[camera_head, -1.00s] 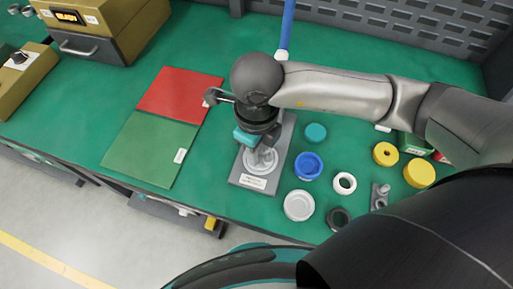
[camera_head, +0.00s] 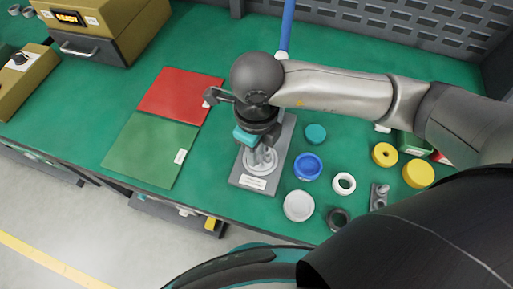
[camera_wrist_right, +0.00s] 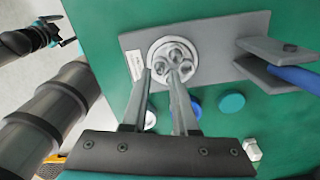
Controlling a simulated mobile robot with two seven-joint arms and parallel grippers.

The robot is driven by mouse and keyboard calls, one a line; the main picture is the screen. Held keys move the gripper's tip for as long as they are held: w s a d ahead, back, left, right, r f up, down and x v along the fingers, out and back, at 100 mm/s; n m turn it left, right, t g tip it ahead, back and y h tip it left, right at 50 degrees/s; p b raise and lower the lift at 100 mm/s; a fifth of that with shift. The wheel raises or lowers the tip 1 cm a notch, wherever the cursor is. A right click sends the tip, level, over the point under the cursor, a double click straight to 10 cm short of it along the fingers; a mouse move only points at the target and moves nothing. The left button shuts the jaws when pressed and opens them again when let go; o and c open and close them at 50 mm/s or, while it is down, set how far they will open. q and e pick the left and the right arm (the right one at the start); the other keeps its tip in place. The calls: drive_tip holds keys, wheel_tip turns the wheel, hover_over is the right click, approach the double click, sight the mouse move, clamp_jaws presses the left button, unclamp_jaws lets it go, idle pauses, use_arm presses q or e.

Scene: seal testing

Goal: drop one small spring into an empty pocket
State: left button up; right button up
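The round holder (camera_wrist_right: 193,50) with several pockets stands on a grey base plate (camera_wrist_right: 222,62) in the wrist view; in the head view the holder (camera_head: 259,163) is partly covered by my gripper. Some pockets show round grey shapes, too small to tell spring from hole. My right gripper (camera_wrist_right: 162,72) points down over the holder. Its fingertips are apart, with a narrow gap over the pockets. No spring is clearly visible between them. My left gripper (camera_wrist_right: 58,32) shows small at the upper left of the wrist view, away from the holder; its opening is unclear.
Right of the base plate lie a teal disc (camera_head: 316,133), blue dish (camera_head: 308,166), white ring (camera_head: 344,183) and white dish (camera_head: 299,206). Red (camera_head: 180,93) and green (camera_head: 152,148) mats lie to the left. A blue rod (camera_head: 287,28) extends behind the plate.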

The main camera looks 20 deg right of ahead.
drive_tip(key=shift+r+p, duration=0.95)
drive_tip(key=shift+r, duration=0.6)
drive_tip(key=shift+o, duration=0.2)
drive_tip(key=o, duration=0.5)
drive_tip(key=shift+r+p, duration=1)
drive_tip(key=shift+r, duration=0.5)
